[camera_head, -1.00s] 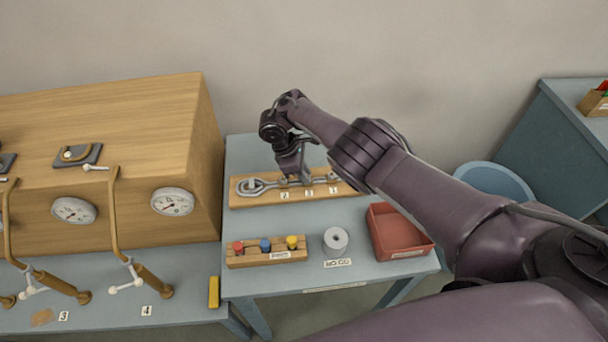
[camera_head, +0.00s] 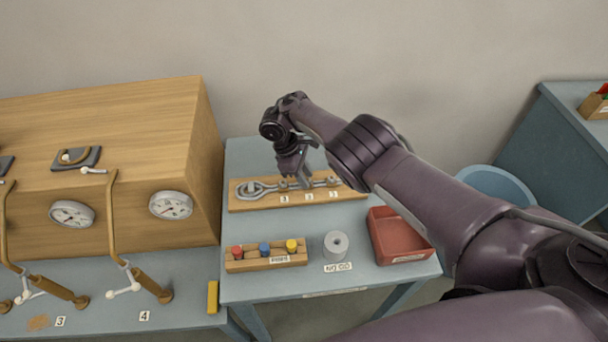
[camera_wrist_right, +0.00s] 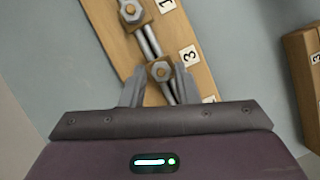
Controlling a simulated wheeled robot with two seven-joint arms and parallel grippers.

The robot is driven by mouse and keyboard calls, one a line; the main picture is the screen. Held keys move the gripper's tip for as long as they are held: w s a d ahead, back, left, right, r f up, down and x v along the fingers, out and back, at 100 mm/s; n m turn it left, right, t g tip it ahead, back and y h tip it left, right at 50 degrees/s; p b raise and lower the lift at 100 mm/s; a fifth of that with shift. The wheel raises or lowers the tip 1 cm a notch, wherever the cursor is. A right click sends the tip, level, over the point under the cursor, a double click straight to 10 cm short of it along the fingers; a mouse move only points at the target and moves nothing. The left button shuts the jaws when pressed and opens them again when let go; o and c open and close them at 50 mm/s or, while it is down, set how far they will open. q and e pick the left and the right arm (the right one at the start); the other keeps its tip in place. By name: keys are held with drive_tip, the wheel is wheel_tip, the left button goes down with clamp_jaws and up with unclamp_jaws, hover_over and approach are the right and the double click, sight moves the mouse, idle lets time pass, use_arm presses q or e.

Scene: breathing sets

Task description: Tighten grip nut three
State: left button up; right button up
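A wooden board (camera_head: 240,205) on the blue-grey table carries a metal ring-ended rod assembly (camera_head: 250,188) with nuts and number tags along it. In the right wrist view one nut (camera_wrist_right: 160,71) lies between the fingertips of my right gripper (camera_wrist_right: 160,85). The fingers are apart, with a gap on each side of the nut. Another nut (camera_wrist_right: 131,11) is farther up the rod. The tag beside the nearer nut (camera_wrist_right: 189,55) cannot be read surely. In the head view my right gripper (camera_head: 295,174) hangs over the board and hides part of the rod. My left gripper is not in view.
In front of the board are a block with red, blue and yellow pegs (camera_head: 266,264), a grey roll (camera_head: 336,245) and a red tray (camera_head: 400,238). A large wooden cabinet (camera_head: 130,232) with gauges stands left. A blue tub (camera_head: 497,182) is at right.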

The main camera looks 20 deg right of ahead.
drive_tip(key=shift+o, duration=1.1)
drive_tip(key=v, duration=0.7)
drive_tip(key=shift+a+r, duration=0.2)
drive_tip(key=shift+r, duration=0.15)
idle(1.3)
